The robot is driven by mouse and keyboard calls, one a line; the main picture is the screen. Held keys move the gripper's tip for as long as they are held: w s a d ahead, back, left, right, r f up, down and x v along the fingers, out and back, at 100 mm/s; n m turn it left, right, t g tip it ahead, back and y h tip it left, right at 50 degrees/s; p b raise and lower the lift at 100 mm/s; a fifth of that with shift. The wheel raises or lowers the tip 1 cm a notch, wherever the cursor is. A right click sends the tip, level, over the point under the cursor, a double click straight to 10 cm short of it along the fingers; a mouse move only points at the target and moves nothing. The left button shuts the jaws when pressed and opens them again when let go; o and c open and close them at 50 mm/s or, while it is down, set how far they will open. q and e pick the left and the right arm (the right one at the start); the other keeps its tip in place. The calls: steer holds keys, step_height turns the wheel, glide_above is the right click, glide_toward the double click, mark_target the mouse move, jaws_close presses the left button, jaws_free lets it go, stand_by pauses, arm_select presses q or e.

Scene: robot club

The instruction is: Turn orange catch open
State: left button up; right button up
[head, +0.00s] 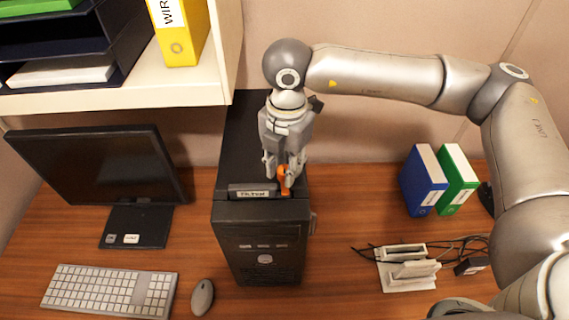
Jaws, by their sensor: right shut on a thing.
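The orange catch (284,181) is on top of the black computer tower (257,225), near its front edge at the right. A small labelled plate (252,192) lies beside it on the left. My right gripper (285,178) reaches down from above and is shut on the orange catch. Its fingers hide part of the catch, so its exact angle is hard to tell. My left gripper is not in view.
A monitor (95,170), keyboard (110,290) and mouse (202,297) are left of the tower. A shelf (180,95) overhangs the back left. Blue (422,182) and green (457,180) binders and a white cable stand (408,268) are at the right.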

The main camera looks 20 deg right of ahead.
mark_target(286, 169)
steer(key=shift+f+n+b, duration=0.2)
steer(key=shift+n+b, duration=0.1)
steer(key=shift+b, duration=0.2)
steer(key=n+b, duration=0.4)
steer(key=b, duration=0.3)
steer(key=shift+n, duration=0.3)
steer(key=shift+r+n+b, duration=0.15)
steer(key=shift+n+b, duration=1.05)
steer(key=shift+b, duration=0.15)
steer(key=o, duration=1.1)
steer(key=shift+c, duration=0.2)
step_height(286, 169, up, 12)
steer(key=shift+d, duration=0.15)
